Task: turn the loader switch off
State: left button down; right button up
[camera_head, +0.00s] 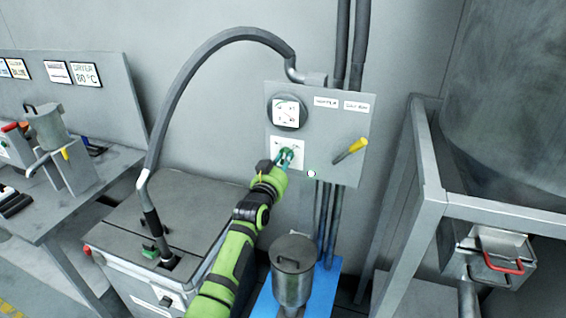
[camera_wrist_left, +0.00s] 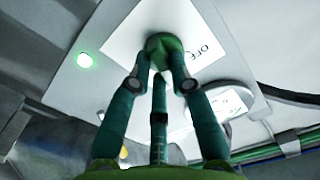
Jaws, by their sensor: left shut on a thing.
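The loader switch is a green knob on a white label on the grey wall panel (camera_head: 345,120); the knob (camera_wrist_left: 163,48) shows close up in the left wrist view. Its label (camera_wrist_left: 120,42) carries the word OFF to the right of the knob in that view. My left gripper (camera_head: 285,158) is at the panel, its teal fingers shut on the knob and hiding most of it in the head view. In the left wrist view the fingers (camera_wrist_left: 162,70) close around the knob. A small green lamp (camera_head: 311,174) is lit on the panel; it also shows in the left wrist view (camera_wrist_left: 84,60). My right gripper is not in view.
A round gauge (camera_head: 287,112) sits above the switch. A yellow-handled lever (camera_head: 350,150) sticks out to the right. A grey hose (camera_head: 180,95) arches on the left. A metal canister (camera_head: 292,270) stands below on a blue surface. A steel frame (camera_head: 480,210) is at the right.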

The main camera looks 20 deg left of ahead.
pick_arm(q)
jog(key=n, duration=1.2)
jog(key=shift+r+p, duration=0.15)
jog(key=shift+p, duration=0.25)
jog(key=c, duration=1.1)
grip_release()
jog(key=s, duration=1.2)
jog(key=shift+a, duration=0.25)
